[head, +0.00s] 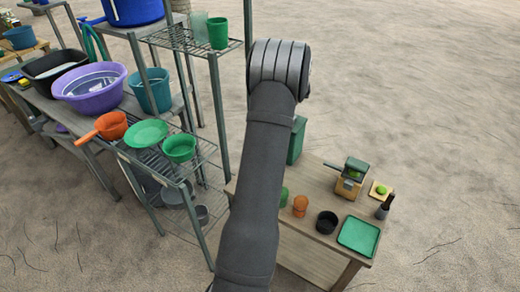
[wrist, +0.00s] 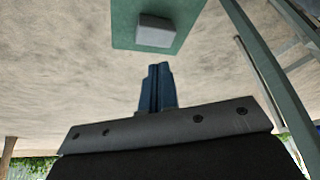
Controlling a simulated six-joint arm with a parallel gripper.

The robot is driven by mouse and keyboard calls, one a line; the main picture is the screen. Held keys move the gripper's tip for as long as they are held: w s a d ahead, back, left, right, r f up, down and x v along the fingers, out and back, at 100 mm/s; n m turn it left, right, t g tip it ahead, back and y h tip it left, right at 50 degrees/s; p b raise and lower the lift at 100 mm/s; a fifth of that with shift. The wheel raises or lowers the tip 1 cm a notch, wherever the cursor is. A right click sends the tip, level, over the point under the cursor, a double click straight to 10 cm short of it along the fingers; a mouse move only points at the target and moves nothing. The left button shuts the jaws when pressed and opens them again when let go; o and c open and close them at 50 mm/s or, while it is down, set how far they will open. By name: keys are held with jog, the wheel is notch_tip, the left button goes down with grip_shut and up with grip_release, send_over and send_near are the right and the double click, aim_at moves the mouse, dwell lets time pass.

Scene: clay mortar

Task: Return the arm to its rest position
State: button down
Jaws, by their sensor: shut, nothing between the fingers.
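My gripper (wrist: 158,72) shows in the wrist view with its two dark blue fingers together, shut and empty. In the head view my grey arm rises through the middle of the picture, bent at a rounded joint near the top. It passes in front of the small wooden table (head: 329,237) and part of the shelving. My gripper itself is not visible in the head view.
A metal rack (head: 205,150) with green bowls stands left of my arm. A long bench with a purple basin (head: 90,88) is farther left. A green tray (head: 358,236) and a black pot (head: 326,222) are on the small table. Open sand lies at right.

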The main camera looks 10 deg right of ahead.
jog(key=shift+f, duration=2)
jog(key=c, duration=2.1)
grip_release()
